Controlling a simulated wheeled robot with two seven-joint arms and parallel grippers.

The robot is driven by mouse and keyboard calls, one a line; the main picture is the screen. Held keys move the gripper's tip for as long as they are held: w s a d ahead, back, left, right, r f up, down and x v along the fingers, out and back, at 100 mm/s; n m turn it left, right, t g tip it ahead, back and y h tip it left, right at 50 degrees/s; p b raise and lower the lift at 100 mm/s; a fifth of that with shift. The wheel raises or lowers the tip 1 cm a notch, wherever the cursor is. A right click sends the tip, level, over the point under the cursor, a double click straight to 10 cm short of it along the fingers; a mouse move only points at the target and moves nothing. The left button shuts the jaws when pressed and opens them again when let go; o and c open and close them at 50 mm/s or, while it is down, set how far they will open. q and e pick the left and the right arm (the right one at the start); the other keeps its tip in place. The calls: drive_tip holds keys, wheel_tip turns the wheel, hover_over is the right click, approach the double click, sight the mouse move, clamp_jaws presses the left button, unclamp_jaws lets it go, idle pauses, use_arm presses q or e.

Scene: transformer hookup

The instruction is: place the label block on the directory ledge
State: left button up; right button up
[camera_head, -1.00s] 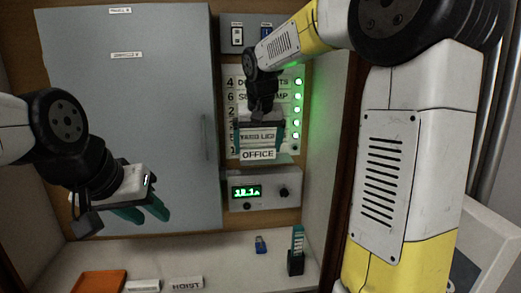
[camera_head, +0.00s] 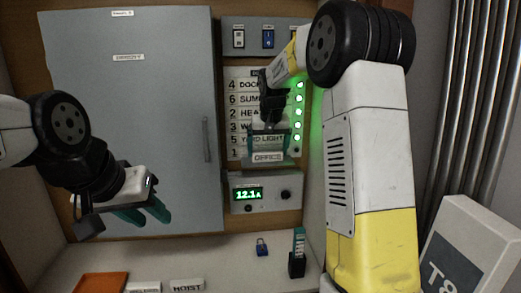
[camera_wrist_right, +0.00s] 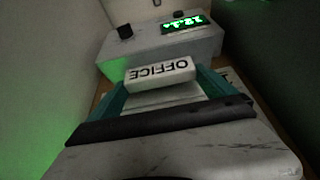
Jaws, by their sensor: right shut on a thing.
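The label block (camera_head: 267,157), white and lettered OFFICE, is between the teal fingers of my right gripper (camera_head: 268,146), which is shut on it. It also shows in the right wrist view (camera_wrist_right: 160,73), upside down there. The directory board (camera_head: 238,112) behind has numbered rows, with a YARD LIGHT label near row 5 just above the block. The block is at the height of the lowest row, numbered 1, right of its number. Whether it touches the ledge is hidden by the gripper. My left gripper (camera_head: 142,215) hangs at the left with teal fingers; its gap is unclear.
A meter box (camera_head: 262,192) reading 12.1 is just below the block. A grey cabinet door (camera_head: 130,120) fills the left. On the shelf are a blue padlock (camera_head: 262,247), a teal-topped holder (camera_head: 297,255), a HOIST block (camera_head: 187,285) and an orange tray (camera_head: 101,283).

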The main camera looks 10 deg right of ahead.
drive_tip(key=shift+f, duration=0.1)
drive_tip(key=o, duration=1.1)
drive_tip(key=v, duration=1.1)
drive_tip(key=s+d+y, duration=0.2)
drive_tip(key=s, duration=1.4)
drive_tip(key=shift+n+t, duration=0.3)
drive_tip(key=shift+t, duration=0.6)
drive_tip(key=s+f, duration=0.2)
drive_tip(key=s, duration=0.3)
drive_tip(key=s+a+f, duration=0.1)
drive_tip(key=s+f, duration=0.2)
drive_tip(key=s, duration=0.2)
drive_tip(key=s+f, duration=0.3)
drive_tip(key=s, duration=0.1)
drive_tip(key=shift+s+a+f, duration=0.2)
drive_tip(key=shift+s+a, duration=0.05)
drive_tip(key=shift+s, duration=0.15)
